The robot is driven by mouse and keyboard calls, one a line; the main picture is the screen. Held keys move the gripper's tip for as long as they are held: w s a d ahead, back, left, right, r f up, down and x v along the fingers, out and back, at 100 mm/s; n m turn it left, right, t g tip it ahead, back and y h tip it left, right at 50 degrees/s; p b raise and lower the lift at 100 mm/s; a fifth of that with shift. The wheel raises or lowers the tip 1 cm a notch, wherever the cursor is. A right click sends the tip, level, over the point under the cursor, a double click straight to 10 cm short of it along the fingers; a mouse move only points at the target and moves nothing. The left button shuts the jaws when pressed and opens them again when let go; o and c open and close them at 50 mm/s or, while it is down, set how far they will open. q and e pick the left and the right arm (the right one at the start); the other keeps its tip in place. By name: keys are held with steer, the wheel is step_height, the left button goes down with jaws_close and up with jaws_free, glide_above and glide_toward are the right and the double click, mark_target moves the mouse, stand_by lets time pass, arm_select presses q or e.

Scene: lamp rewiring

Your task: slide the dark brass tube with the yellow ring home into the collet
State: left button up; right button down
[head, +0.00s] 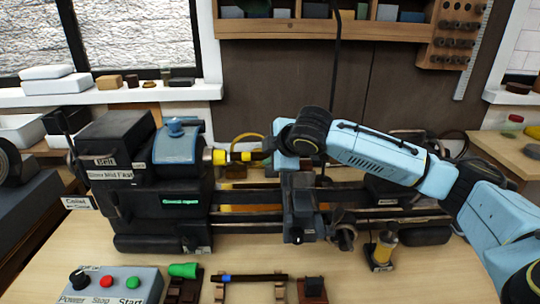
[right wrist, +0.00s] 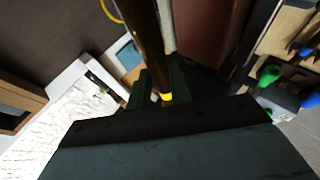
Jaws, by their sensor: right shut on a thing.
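The dark brass tube (head: 236,156) with its yellow ring (head: 246,156) lies roughly level at the lathe's spindle. Its left end meets the yellow-and-black collet nose (head: 219,157); how deep it sits inside I cannot tell. My right gripper (head: 274,151) is shut on the tube to the right of the ring. In the right wrist view the tube (right wrist: 145,35) runs up from between the dark fingers (right wrist: 162,88), and a yellow patch (right wrist: 167,98) shows at the fingers. My left gripper is not in view.
The lathe bed (head: 255,217) and tool post (head: 300,205) lie below my right arm. In front are a control box (head: 105,287), a green-tipped piece (head: 183,270), a blue-ringed dark tube on a rack (head: 262,278) and a brass-coloured upright piece (head: 385,248).

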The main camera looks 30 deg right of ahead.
steer(key=shift+w+a+f+b, duration=0.15)
steer(key=shift+a+b, duration=0.1)
steer(key=shift+b, duration=0.2)
steer(key=shift+p, duration=0.45)
steer(key=shift+p, duration=0.35)
stand_by(0.3)
steer(key=shift+p, duration=0.6)
stand_by(0.4)
steer(key=shift+p, duration=0.55)
